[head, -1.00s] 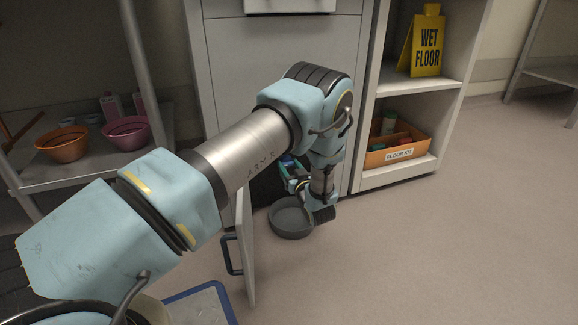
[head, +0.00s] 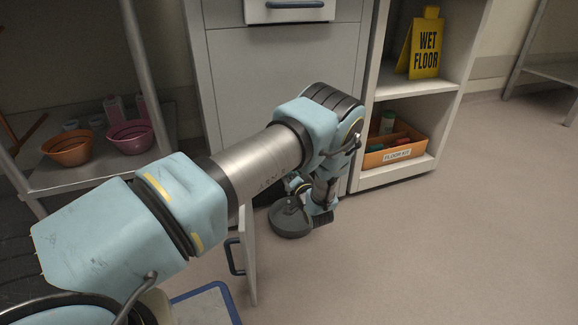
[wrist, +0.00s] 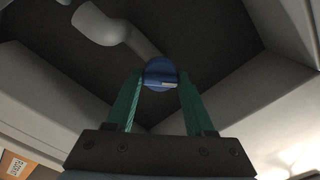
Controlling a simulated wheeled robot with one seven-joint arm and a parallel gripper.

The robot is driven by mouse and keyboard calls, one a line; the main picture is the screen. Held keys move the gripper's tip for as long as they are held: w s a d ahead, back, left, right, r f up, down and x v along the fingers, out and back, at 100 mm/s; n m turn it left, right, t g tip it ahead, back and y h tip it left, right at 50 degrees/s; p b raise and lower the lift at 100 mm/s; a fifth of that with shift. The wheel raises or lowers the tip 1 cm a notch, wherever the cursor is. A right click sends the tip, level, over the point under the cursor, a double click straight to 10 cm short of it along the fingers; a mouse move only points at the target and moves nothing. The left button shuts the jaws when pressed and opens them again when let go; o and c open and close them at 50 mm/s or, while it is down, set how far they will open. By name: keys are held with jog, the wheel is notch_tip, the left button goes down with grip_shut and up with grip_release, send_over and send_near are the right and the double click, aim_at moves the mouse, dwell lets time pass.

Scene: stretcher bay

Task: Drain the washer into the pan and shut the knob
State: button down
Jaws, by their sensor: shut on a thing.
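The blue knob (wrist: 160,73) sits between the green fingertips of my gripper (wrist: 160,82) in the wrist view, and the fingers are shut on it. A pale bar shows across the knob's face. In the head view my arm hides the knob and most of the gripper. The grey round pan (head: 291,227) stands on the floor below my wrist, partly covered by it. I cannot tell whether it holds water. The washer's pale front (head: 262,75) rises behind my arm, with a low flap door (head: 249,255) standing open.
A pale pipe (wrist: 125,35) runs close above the knob in the dark opening. Right of the washer are shelves with a yellow wet-floor sign (head: 427,48) and an orange floor kit (head: 398,147). Bowls (head: 130,135) stand on the left rack. The floor at right is clear.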

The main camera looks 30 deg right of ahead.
jog(key=m, duration=0.8)
jog(key=shift+p, duration=0.4)
jog(key=shift+c, duration=1.4)
grip_release()
jog(key=shift+s, duration=0.1)
jog(key=s+a+p, duration=0.1)
jog(key=s+p, duration=0.2)
jog(key=s, duration=0.7)
jog(key=shift+s+a+p, duration=0.2)
jog(key=shift+s+p, duration=0.1)
jog(key=shift+p, duration=0.05)
